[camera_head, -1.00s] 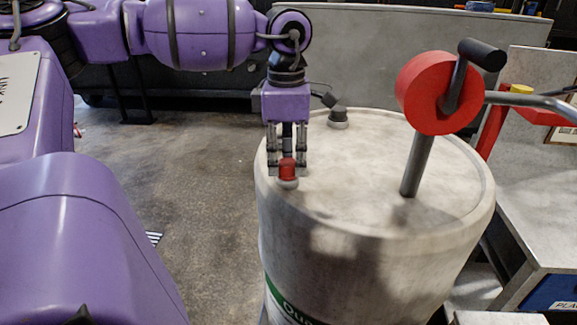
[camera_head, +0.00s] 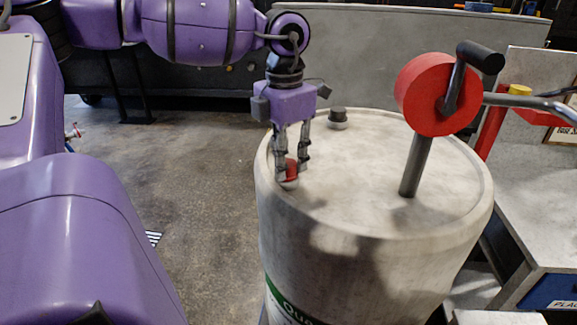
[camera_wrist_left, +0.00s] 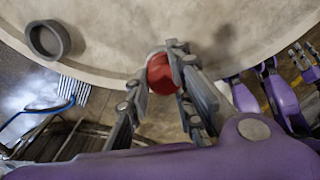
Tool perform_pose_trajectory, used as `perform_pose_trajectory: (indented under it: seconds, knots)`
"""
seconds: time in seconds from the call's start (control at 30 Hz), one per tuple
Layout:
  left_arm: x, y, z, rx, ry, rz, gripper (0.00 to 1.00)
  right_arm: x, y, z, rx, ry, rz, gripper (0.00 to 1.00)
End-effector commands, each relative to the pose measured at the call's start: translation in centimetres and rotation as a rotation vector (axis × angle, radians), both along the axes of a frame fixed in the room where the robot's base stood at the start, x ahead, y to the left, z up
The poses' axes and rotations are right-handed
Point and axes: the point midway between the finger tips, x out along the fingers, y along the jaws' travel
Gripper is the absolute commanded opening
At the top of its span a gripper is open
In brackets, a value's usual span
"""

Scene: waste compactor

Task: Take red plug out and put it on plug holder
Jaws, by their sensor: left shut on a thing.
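The red plug (camera_head: 291,168) is between the fingers of my left gripper (camera_head: 291,174), above the near left rim of the drum top (camera_head: 345,190). In the left wrist view the red plug (camera_wrist_left: 162,73) shows between the left gripper's fingertips (camera_wrist_left: 165,70), which are shut on it. A grey ring (camera_head: 288,184) shows just below it in the head view. In the wrist view a grey ring (camera_wrist_left: 47,40) looks open and stands apart from the plug. I cannot make out a plug holder for certain.
A black-capped fitting (camera_head: 338,115) stands at the back of the drum top. A pump with a red wheel (camera_head: 438,94) and grey post (camera_head: 416,165) rises on the right. A grey table (camera_head: 540,200) stands further right. The middle of the drum top is clear.

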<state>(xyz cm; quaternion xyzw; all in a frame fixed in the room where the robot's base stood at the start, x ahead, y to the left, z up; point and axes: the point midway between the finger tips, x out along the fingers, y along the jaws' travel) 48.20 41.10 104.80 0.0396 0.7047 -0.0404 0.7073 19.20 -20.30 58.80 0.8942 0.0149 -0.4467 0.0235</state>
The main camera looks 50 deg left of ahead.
Motion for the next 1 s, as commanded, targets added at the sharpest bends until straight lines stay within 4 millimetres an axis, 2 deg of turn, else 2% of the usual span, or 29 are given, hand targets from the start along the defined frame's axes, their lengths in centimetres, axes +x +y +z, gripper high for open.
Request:
perform_pose_trajectory:
  seconds: [0.03, 0.13, 0.17, 0.3, 0.83, 1.0]
  knots:
    - [-0.65, -0.01, -0.45, 0.0, 0.025, -0.001, 0.0, -0.02, 0.0, -0.03, 0.0, 0.0, 0.0, 0.4]
    - [-0.65, -0.01, -0.46, 0.0, 0.025, -0.003, 0.0, -0.03, 0.0, -0.03, 0.0, 0.0, 0.0, 0.4]
    - [-0.65, -0.02, -0.46, 0.0, 0.025, -0.003, 0.25, -0.03, 0.0, -0.03, 0.0, 0.0, 0.0, 0.4]
    - [-0.6, 0.04, -0.43, 0.002, 0.024, -0.004, 0.43, -0.02, 0.0, -0.04, 0.0, 0.0, 0.0, 0.4]
    - [-0.21, 0.03, -0.11, 0.001, 0.009, -0.008, 0.4, -0.05, 0.0, -0.06, 0.0, 0.001, 0.0, 0.4]
    - [0.09, -0.26, -0.35, -0.002, 0.007, -0.175, 0.4, -0.45, 0.0, -0.87, 0.0, 0.01, 0.0, 0.4]
